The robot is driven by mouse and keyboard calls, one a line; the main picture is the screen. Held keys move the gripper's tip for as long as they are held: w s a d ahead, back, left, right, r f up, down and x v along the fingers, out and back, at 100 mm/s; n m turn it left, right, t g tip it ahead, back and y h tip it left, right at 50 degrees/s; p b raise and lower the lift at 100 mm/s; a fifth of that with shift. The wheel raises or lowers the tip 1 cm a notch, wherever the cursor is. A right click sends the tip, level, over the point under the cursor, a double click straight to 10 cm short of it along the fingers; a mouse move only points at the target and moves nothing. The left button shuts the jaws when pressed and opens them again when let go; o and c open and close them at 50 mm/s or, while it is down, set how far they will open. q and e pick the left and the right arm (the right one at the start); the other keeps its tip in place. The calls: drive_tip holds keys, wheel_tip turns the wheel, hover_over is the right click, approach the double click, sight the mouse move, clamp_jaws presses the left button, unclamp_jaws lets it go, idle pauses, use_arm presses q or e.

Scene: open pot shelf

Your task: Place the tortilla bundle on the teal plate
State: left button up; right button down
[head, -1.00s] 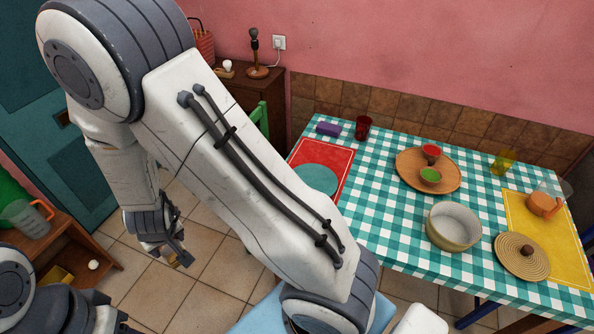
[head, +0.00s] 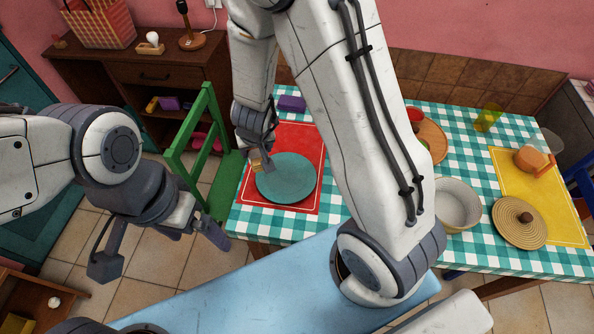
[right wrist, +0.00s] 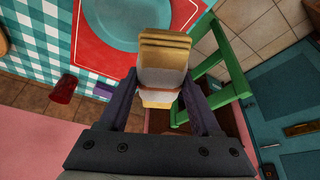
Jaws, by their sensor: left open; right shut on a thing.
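The teal plate (head: 288,180) lies on a red placemat (head: 309,140) at the left end of the checked table. It also shows at the top of the right wrist view (right wrist: 140,22). My right gripper (head: 262,158) is shut on the tortilla bundle (right wrist: 163,65), a tan stack with a pale band around it. In the head view the bundle (head: 257,160) is at the plate's upper left edge and appears above the placemat. Its exact height cannot be told. My left gripper (head: 165,252) is open and empty, over the floor left of the table.
A green chair (head: 205,150) stands close by at the table's left end. A purple block (head: 292,103) lies behind the placemat. A pale pot (head: 457,204), a woven lid (head: 519,222) and a wooden board (head: 434,141) are farther right. My right arm hides the table's middle.

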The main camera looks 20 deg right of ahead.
drive_tip(key=s+d+f+m+h+b, duration=0.1)
drive_tip(key=d+f+m+b, duration=0.2)
drive_tip(key=d, duration=0.6)
drive_tip(key=s+d+f+m+h+b, duration=0.15)
drive_tip(key=d+f+b, duration=0.25)
drive_tip(key=d, duration=0.6)
drive_tip(key=b, duration=0.2)
hover_over(287, 173)
drive_tip(key=s, duration=0.1)
drive_tip(key=shift+m+g+y, duration=0.25)
drive_tip(key=shift+m+g, duration=0.05)
drive_tip(key=shift+m, duration=0.15)
drive_tip(key=f, duration=0.6)
drive_tip(key=shift+a, duration=0.35)
wheel_tip(287, 173, down, 4)
drive_tip(key=b, duration=0.3)
drive_tip(key=shift+f, duration=0.2)
use_arm(q)
wheel_tip(287, 173, down, 14)
drive_tip(key=shift+r, duration=0.25)
use_arm(e)
drive_tip(key=shift+r, duration=0.15)
drive_tip(key=shift+c, duration=0.4)
unclamp_jaws()
use_arm(q)
drive_tip(key=shift+f, duration=0.1)
